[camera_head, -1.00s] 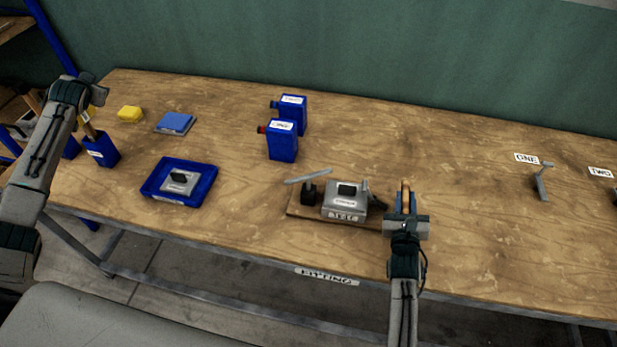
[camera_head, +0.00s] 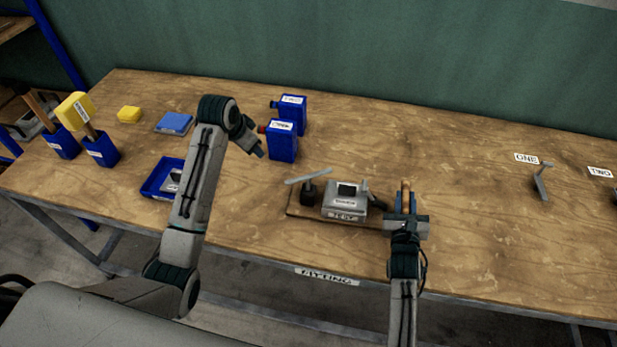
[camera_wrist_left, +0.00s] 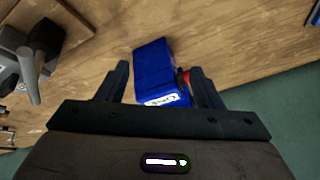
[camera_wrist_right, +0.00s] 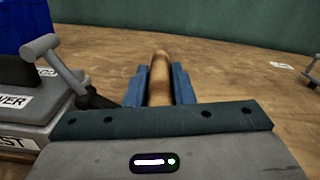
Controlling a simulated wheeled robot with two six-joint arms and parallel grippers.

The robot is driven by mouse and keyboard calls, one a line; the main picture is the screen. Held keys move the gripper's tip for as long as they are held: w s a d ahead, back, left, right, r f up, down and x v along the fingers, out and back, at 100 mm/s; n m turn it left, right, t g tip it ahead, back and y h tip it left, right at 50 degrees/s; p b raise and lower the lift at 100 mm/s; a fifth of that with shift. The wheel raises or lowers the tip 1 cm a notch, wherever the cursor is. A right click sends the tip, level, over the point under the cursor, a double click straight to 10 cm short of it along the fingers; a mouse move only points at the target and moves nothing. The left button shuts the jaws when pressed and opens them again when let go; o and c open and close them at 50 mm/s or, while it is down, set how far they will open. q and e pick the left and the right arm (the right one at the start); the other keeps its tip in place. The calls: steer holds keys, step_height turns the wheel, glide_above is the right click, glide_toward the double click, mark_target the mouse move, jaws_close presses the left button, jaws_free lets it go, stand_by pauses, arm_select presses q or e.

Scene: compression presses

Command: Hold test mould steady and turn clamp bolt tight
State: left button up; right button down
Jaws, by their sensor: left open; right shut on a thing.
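The grey test mould (camera_head: 344,202), with a black top part and labels, sits on a wooden board (camera_head: 296,211) at the table's front. A dark post with a grey bar handle (camera_head: 308,177), perhaps the clamp bolt, stands at the board's left; a small lever (camera_wrist_right: 55,52) is at the mould's right. My right gripper (camera_head: 403,195) is shut on an upright-looking wooden handle (camera_wrist_right: 160,75) right of the mould. What that handle joins is hidden. My left gripper (camera_head: 258,150) is open and empty, left of and above the mould, pointing toward a blue can (camera_wrist_left: 155,70).
Two blue cans, the nearer (camera_head: 282,146) with a red cap, stand behind the mould. A blue tray (camera_head: 153,187) lies left, partly behind my left arm. Blue holders (camera_head: 103,152) with wooden-handled tools are far left. A bent grey tool (camera_head: 541,182) lies right. Middle-right table is clear.

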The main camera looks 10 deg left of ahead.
mark_target(305, 176)
arm_select(q)
steer(key=s+d+r+m+h, duration=0.1)
steer(key=s+d, duration=0.1)
steer(key=d, duration=0.2)
steer(key=s+d+r+m+g, duration=0.1)
steer(key=s+d, duration=0.1)
steer(key=d, duration=0.3)
steer(key=s+d+r+g+h, duration=0.1)
steer(key=s+d+r, duration=0.1)
steer(key=d, duration=0.2)
steer(key=shift+s+d+r+m+h, duration=0.1)
steer(key=shift+s+d+m+h, duration=0.2)
steer(key=shift+d+m, duration=0.1)
steer(key=x, duration=1.2)
steer(key=shift+s, duration=0.2)
steer(key=shift+c, duration=0.4)
